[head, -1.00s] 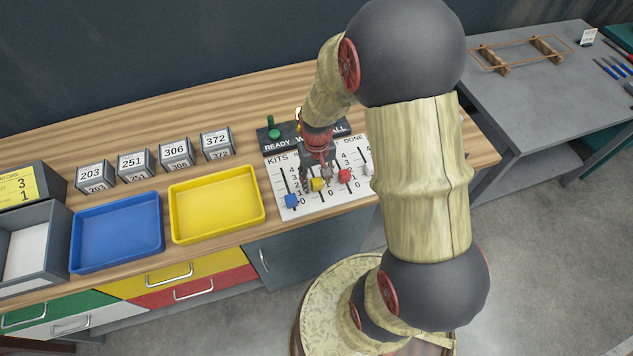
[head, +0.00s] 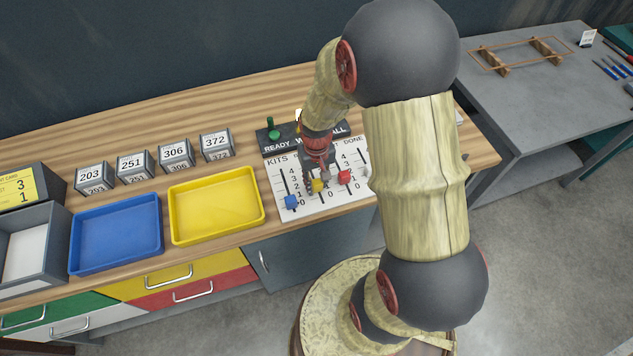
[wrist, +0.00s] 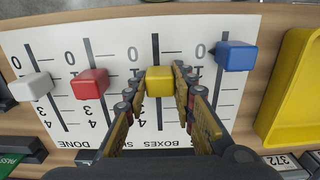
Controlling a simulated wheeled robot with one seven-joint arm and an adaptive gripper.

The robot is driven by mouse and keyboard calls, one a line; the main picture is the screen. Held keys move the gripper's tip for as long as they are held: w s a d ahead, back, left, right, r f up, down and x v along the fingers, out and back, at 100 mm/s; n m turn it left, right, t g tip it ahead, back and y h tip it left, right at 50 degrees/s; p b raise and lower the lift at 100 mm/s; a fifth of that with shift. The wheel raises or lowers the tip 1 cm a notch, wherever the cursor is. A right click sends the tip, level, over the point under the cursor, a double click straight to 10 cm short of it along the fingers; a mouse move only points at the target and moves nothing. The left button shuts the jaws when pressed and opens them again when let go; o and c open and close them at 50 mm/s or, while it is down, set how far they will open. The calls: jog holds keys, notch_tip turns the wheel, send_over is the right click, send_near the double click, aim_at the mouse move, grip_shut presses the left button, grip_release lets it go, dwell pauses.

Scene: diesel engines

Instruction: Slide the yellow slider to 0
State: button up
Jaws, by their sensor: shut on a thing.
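The yellow slider (head: 318,186) is a small block on a vertical slot of the white board (head: 281,180). In the wrist view, the yellow slider (wrist: 160,82) sits nearest the 1 mark, short of the 0 at the slot's upper end there. My gripper (wrist: 161,78) has one finger on each side of the block and is shut on it. In the head view, my gripper (head: 315,178) comes down over the board, and its fingers partly cover the slot and its numbers.
The blue slider (wrist: 237,55) stands at its 0, close beside my gripper's finger. The red slider (wrist: 90,83) and white slider (wrist: 31,87) stand on the other side. A yellow tray (head: 215,238) and a blue tray (head: 116,268) lie left of the board.

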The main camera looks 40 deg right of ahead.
aim_at(320, 198)
grip_shut()
jog(key=s, duration=0.1)
jog(key=s+a+p, duration=0.1)
jog(key=s, duration=0.1)
jog(key=shift+s, duration=0.15)
jog(key=o, duration=0.8)
grip_release()
jog(key=shift+o, duration=0.5)
notch_tip(320, 198, up, 12)
